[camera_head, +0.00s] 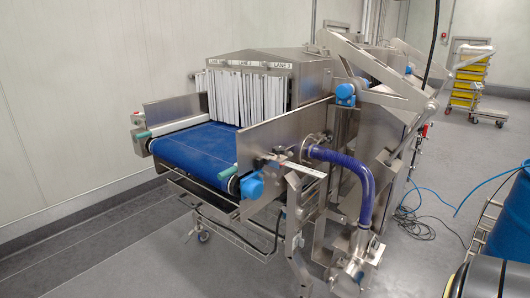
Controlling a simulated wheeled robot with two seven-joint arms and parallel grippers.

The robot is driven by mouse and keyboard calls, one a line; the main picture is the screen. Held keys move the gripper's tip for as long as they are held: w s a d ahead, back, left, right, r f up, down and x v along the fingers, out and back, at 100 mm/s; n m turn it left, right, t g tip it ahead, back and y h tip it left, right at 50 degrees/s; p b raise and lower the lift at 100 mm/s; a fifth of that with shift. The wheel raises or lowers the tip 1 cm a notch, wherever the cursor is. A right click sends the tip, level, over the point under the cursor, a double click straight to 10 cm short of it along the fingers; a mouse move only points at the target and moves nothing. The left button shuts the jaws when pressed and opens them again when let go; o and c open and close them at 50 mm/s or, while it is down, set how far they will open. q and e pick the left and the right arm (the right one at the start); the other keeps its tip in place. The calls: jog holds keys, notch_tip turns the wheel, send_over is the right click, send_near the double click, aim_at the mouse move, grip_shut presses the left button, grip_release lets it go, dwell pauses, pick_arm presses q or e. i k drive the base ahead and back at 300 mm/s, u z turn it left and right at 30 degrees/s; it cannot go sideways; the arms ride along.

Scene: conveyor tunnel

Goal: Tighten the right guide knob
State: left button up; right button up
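The steel conveyor tunnel stands in the middle of the head view, with a blue belt (200,148) running into it. An upright steel guide plate (285,127) flanks the belt on the right, and another (172,111) on the left. A teal handle-like knob (227,172) sits at the near right corner of the belt. A similar teal one (142,135) is at the left corner. A round blue part (252,187) sits just below the right plate. I cannot tell which part is the right guide knob or how tight it is. Neither of my grippers is in view.
White strip curtains (245,97) hang at the tunnel mouth. A blue corrugated hose (350,165) bends down on the right side. Blue and black cables (430,225) lie on the floor. A blue drum (512,225) stands at the right edge. Grey floor is open at the front left.

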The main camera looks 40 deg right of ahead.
aim_at(278, 150)
jog(key=i, duration=1.4)
jog(key=z, duration=0.55)
